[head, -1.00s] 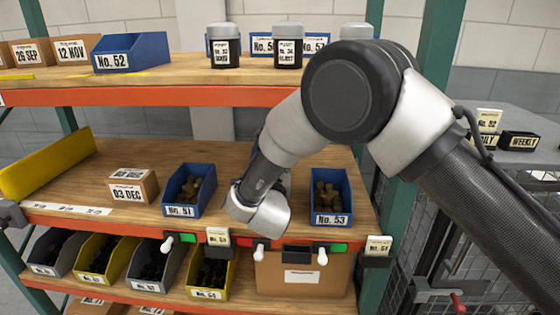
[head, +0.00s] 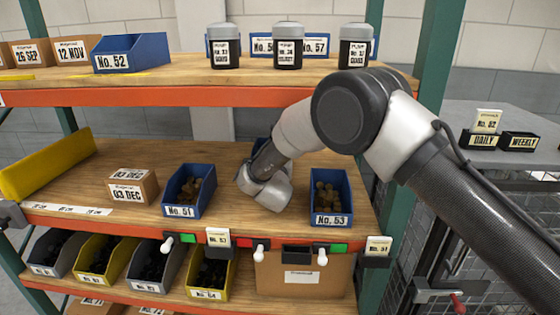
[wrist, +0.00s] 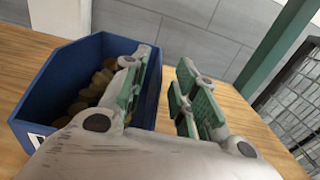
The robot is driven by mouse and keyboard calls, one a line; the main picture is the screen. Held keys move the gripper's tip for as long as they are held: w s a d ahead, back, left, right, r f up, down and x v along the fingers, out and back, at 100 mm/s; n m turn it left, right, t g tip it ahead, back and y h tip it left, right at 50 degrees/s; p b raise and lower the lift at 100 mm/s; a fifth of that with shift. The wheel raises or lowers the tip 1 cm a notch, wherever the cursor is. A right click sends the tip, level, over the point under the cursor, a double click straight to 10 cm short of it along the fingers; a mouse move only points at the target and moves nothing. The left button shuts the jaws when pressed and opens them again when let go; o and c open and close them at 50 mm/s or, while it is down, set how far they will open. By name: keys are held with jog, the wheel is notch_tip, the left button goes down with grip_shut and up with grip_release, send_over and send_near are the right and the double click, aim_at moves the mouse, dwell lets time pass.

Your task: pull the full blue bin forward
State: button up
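A blue bin labelled No. 51 (head: 188,190) and a blue bin labelled No. 53 (head: 330,197) stand on the middle shelf, both holding brown pieces. A third blue bin (head: 258,144) shows only a small part behind my arm. My gripper (wrist: 168,92) is open and empty in the wrist view. It is close to the right side of a blue bin (wrist: 62,78) with brown pieces inside, its left finger overlapping that bin's right wall. Contact cannot be told. In the head view my wrist hides the fingers, between bins 51 and 53.
A cardboard box (head: 133,187) dated 03 DEC stands left of bin 51. The upper shelf (head: 190,82) hangs above, with jars and bin No. 52 (head: 130,53). A green post (head: 405,150) stands at the right. Bare wood lies right of the fingers in the wrist view.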

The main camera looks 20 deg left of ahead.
jog(key=shift+x, duration=1.15)
grip_shut()
